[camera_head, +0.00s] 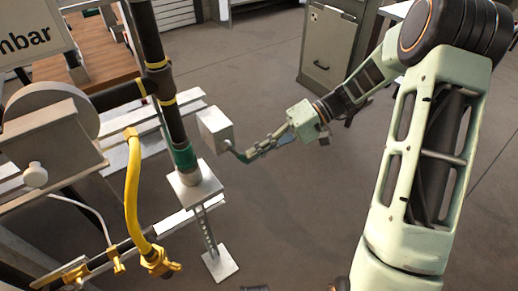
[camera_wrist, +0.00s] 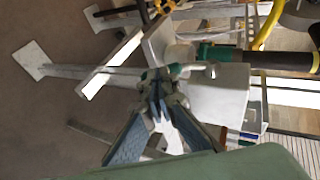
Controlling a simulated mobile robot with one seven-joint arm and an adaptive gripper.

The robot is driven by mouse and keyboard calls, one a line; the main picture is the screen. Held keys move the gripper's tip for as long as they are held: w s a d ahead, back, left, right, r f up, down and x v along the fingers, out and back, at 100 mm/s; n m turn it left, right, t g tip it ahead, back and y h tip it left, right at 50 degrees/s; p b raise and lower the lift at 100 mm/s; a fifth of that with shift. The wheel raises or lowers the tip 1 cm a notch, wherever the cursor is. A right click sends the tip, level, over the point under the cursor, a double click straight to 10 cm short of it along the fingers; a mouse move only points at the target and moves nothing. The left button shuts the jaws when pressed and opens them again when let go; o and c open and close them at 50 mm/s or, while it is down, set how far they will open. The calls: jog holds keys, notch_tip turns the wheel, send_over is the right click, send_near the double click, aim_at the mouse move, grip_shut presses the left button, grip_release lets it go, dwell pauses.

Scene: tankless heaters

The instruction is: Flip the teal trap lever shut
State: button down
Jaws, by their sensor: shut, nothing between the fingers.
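The teal trap lever (camera_head: 240,154) sticks out at the lower right of a pale box-like block (camera_head: 215,129) in the head view. My gripper (camera_head: 248,153) reaches in from the right, with its fingertips close by the lever. In the wrist view the teal lever (camera_wrist: 176,70) lies just beyond the tips of my gripper (camera_wrist: 160,88), whose fingers are shut with nothing between them. The fingertips overlap the lever in this view; I cannot tell whether they touch it. The pale block (camera_wrist: 222,92) is right beside them.
A dark vertical pipe (camera_head: 165,90) with yellow bands and a green lower end (camera_head: 184,157) stands left of the block on a metal stand (camera_head: 208,232). A yellow hose (camera_head: 132,190) hangs further left. A grey cabinet (camera_head: 330,45) stands behind. Floor at centre right is clear.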

aim_at(249, 163)
jog(key=y, duration=0.1)
jog(key=s+a+f+g+y+b, duration=0.1)
jog(key=a+f+m+g+y, duration=0.1)
jog(key=y, duration=0.1)
jog(key=shift+s+f+b, duration=0.15)
jog(key=shift+f+b, duration=0.1)
jog(key=shift+b, duration=0.05)
jog(key=shift+s+a+f, duration=0.15)
jog(key=shift+s+a, duration=0.1)
dwell(0.5)
